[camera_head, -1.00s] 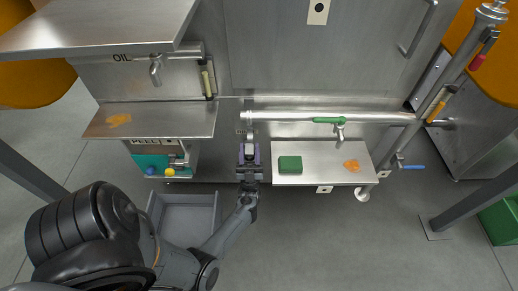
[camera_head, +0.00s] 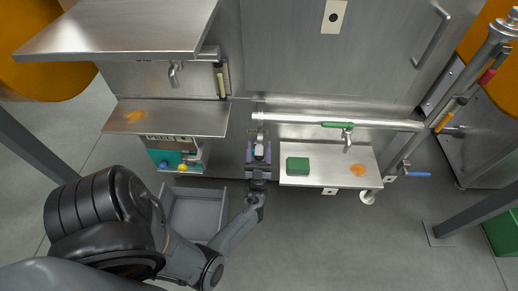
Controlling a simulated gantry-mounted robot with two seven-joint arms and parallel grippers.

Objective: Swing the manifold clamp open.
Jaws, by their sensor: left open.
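A silver manifold pipe (camera_head: 300,118) runs level across the steel front, with a small collar (camera_head: 258,115) around its left end. I take this collar to be the clamp, but its latch is too small to make out. My left gripper (camera_head: 260,141) is just below that end of the pipe, pointing toward it. It is open, and a small pale part shows at its fingers; I cannot tell whether they touch it. My right gripper is out of view.
A green-handled tap (camera_head: 346,130) hangs from the pipe over a steel shelf (camera_head: 320,170) with a green block (camera_head: 298,166). Another shelf (camera_head: 185,118) is at left, above a grey bin (camera_head: 192,207).

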